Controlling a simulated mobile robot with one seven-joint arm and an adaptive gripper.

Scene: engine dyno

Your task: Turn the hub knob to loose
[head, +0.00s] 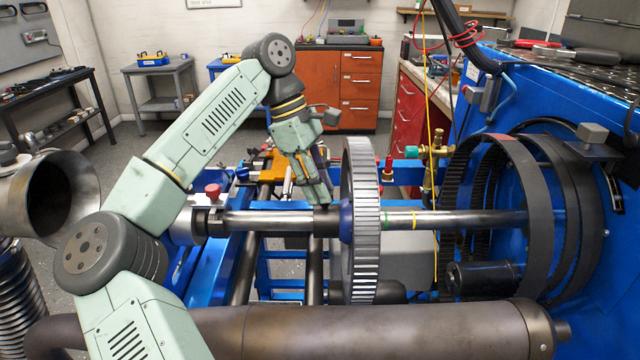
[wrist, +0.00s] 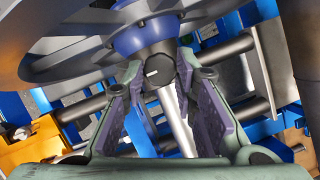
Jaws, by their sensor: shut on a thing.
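The hub knob (wrist: 157,73) is a small black round knob with a short white mark, seen in the wrist view beside the blue hub (wrist: 143,36). The white mark lies near level, its right end slightly higher. My gripper (wrist: 160,76) is shut on the knob, with one finger on each side of it. In the head view my gripper (head: 322,200) reaches down to the shaft just left of the big toothed wheel (head: 361,240) and its blue hub (head: 346,221). The knob is mostly hidden by the fingers there. No loose or tight lettering is readable.
The steel shaft (head: 265,221) runs level through the wheel to the belt pulleys (head: 500,205) at right. A red knob (head: 212,191) stands on the left bearing. A thick pipe (head: 380,330) crosses the front. The toothed wheel is close to my gripper's right side.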

